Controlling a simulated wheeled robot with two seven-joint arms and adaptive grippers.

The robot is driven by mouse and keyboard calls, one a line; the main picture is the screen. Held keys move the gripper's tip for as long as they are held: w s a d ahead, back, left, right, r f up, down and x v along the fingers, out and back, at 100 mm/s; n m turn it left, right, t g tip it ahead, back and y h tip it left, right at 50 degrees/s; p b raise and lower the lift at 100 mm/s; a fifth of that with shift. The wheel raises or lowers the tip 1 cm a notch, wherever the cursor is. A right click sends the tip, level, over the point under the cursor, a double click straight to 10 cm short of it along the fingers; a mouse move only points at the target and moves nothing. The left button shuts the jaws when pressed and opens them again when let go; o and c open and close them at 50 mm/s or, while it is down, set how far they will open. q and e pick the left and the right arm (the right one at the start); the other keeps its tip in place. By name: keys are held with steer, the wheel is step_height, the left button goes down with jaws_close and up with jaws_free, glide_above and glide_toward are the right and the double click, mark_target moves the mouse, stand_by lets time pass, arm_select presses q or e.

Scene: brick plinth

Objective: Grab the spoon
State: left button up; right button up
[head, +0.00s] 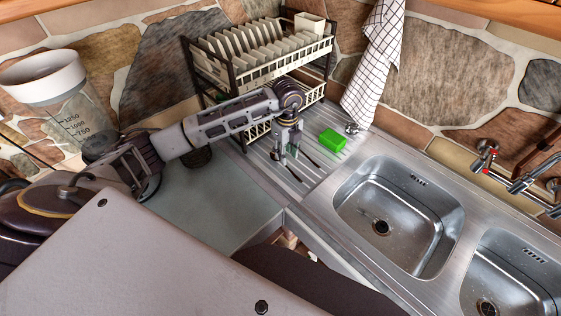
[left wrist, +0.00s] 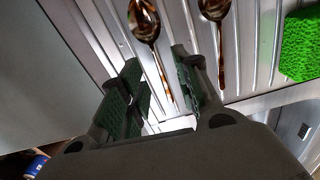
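Two metal spoons lie on the ribbed steel drainboard. In the left wrist view one spoon (left wrist: 146,24) is at upper centre, its bowl away from me and its handle running down between my fingers. The other spoon (left wrist: 215,14) lies to its right, outside the fingers. In the head view they are small and dark, partly hidden by my gripper. My left gripper (head: 287,158) points down over the drainboard. In the left wrist view the left gripper (left wrist: 160,82) has its green-padded fingers apart, with a gap on both sides of the handle. My right gripper is not in view.
A green sponge (head: 332,140) lies right of the spoons on the drainboard. A dish rack (head: 262,62) with plates stands behind. Two sink basins (head: 400,215) lie to the right. A measuring jug (head: 75,108) is at far left. The grey counter (head: 215,195) left of the drainboard is mostly clear.

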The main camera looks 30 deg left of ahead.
mark_target(286, 166)
arm_select(q)
steer(key=f, duration=0.2)
steer(key=f+p, duration=0.1)
steer(key=shift+s+d+f, duration=0.15)
steer(key=shift+s, duration=0.15)
steer(key=shift+f, duration=0.7)
jaws_close()
